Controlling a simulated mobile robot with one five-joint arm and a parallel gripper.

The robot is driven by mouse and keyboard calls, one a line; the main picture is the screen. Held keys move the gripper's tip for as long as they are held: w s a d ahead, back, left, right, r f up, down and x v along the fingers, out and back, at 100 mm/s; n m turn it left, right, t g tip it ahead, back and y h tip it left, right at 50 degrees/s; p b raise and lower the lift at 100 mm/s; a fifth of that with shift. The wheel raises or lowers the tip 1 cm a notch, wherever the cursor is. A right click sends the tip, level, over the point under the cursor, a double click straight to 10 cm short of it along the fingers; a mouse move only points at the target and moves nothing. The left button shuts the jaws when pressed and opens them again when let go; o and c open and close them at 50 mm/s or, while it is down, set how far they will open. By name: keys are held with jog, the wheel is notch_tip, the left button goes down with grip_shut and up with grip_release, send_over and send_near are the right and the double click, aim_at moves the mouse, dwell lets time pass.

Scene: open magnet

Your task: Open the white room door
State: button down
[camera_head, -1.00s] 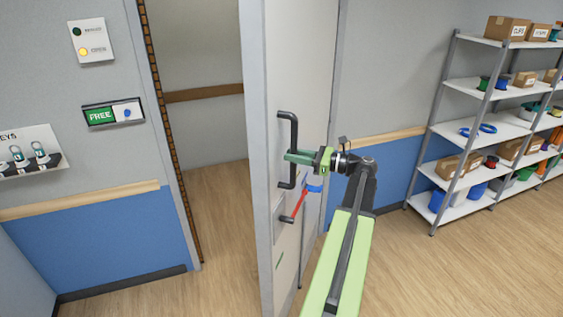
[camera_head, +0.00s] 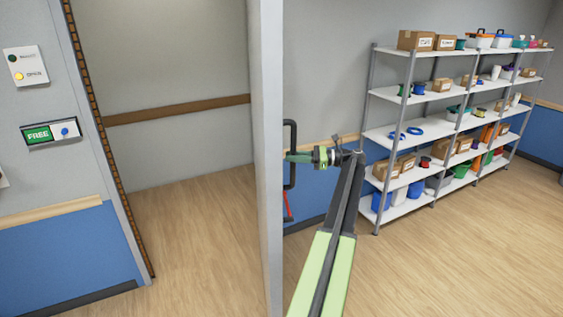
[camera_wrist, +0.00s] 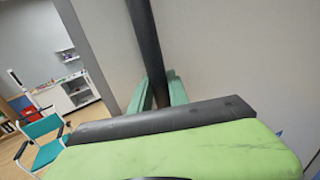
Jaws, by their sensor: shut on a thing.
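The white door (camera_head: 268,160) stands open and shows nearly edge-on in the head view, with the doorway clear to its left. Its black bar handle (camera_head: 291,140) stands out from the door's right face. My gripper (camera_head: 292,157) is shut on the upright bar of this handle. In the wrist view the dark handle bar (camera_wrist: 147,40) runs down between the green fingers of my gripper (camera_wrist: 157,92), close to the pale door face (camera_wrist: 230,50). A red lever (camera_head: 287,207) shows partly below the handle.
A metal shelf unit (camera_head: 372,135) with boxes and tubs stands at the right. Left of the doorway are a panel with a green FREE sign (camera_head: 38,134) and a lamp panel (camera_head: 26,67). In the wrist view a teal chair (camera_wrist: 45,140) stands at the left. Floor at the right front is clear.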

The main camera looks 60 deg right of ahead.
jog(key=shift+v, duration=0.85)
jog(key=c, duration=1.3)
grip_release()
jog(key=shift+w, duration=0.3)
jog(key=shift+o, duration=0.2)
jog(key=shift+s+d, duration=0.15)
jog(key=shift+d, duration=0.05)
